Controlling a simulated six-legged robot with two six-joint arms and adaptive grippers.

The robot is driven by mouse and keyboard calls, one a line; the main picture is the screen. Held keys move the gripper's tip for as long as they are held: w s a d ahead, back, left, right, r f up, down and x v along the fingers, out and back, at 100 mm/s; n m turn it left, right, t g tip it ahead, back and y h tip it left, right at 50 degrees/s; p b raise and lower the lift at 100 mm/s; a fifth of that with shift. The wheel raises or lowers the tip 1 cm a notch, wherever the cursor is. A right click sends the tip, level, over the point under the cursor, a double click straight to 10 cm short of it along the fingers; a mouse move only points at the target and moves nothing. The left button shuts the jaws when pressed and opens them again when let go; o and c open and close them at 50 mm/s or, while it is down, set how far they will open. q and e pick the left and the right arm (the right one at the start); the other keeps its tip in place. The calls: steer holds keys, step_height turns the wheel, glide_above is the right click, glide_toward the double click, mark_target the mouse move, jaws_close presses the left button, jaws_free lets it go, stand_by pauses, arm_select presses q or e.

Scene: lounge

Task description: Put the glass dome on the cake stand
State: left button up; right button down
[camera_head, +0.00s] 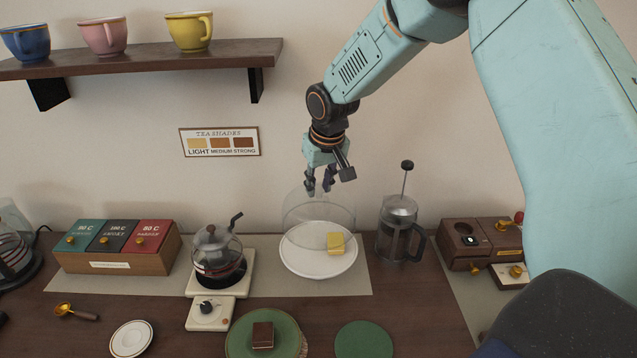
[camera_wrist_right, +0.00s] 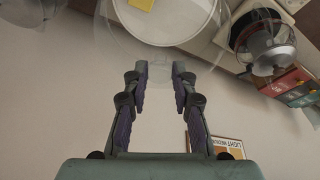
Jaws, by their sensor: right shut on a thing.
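The glass dome (camera_head: 305,208) is clear and faint, upright in the head view. My right gripper (camera_head: 320,190) is at its top, pointing down, shut on the dome, apparently by its knob; the exact grip is hard to see. The cake stand (camera_head: 308,266) is a round white plate with a piece of yellow cake (camera_head: 335,243) on it. The dome appears above the back part of the stand; whether its rim touches the stand I cannot tell. In the right wrist view the dome's faint outline surrounds much of the stand (camera_wrist_right: 170,30), beyond the fingers (camera_wrist_right: 160,78). My left gripper is not seen.
A French press (camera_head: 398,235) stands close to the right of the stand. A glass teapot (camera_head: 218,258) on a warmer is to the left. A green plate (camera_head: 235,345) with brown cake lies in front. A cup shelf (camera_head: 150,58) is on the wall.

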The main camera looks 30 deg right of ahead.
mark_target(320, 200)
steer(key=shift+f+b, duration=0.35)
steer(key=shift+f, duration=0.2)
steer(key=shift+s+a+f+b, duration=0.15)
steer(key=shift+a+f+b, duration=0.15)
steer(key=shift+f, duration=0.2)
steer(key=shift+d+b+x, duration=0.2)
steer(key=shift+b+x, duration=0.25)
steer(key=shift+x, duration=0.75)
steer(key=shift+s+a+f+b, duration=0.1)
steer(key=shift+s+f+b, duration=0.1)
steer(key=shift+f, duration=0.15)
steer(key=shift+s+a+f+b, duration=0.1)
steer(key=shift+f+b, duration=0.05)
steer(key=shift+f, duration=0.3)
steer(key=shift+w+d+f, duration=0.1)
steer(key=shift+w+d, duration=0.05)
